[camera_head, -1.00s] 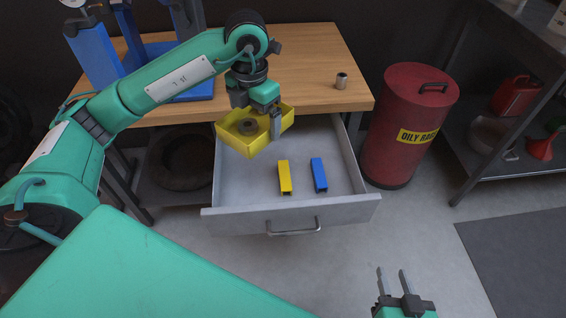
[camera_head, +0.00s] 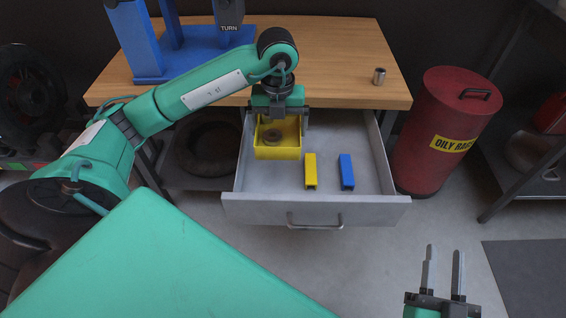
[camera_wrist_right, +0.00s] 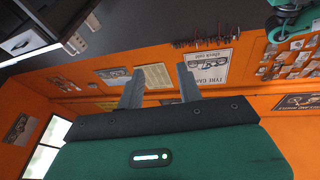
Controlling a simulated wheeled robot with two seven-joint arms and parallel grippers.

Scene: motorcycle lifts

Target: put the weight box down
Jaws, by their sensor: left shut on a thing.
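My left gripper (camera_head: 279,118) is shut on the box from above. I cannot tell whether the box touches the drawer floor. My right gripper (camera_head: 442,275) is open and empty at the lower right, away from the drawer. Its two fingers also show apart in the right wrist view (camera_wrist_right: 160,88).
A yellow block (camera_head: 310,171) and a blue block (camera_head: 346,172) lie in the drawer, right of the box. A red oily-rags bin (camera_head: 432,150) stands right of the drawer.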

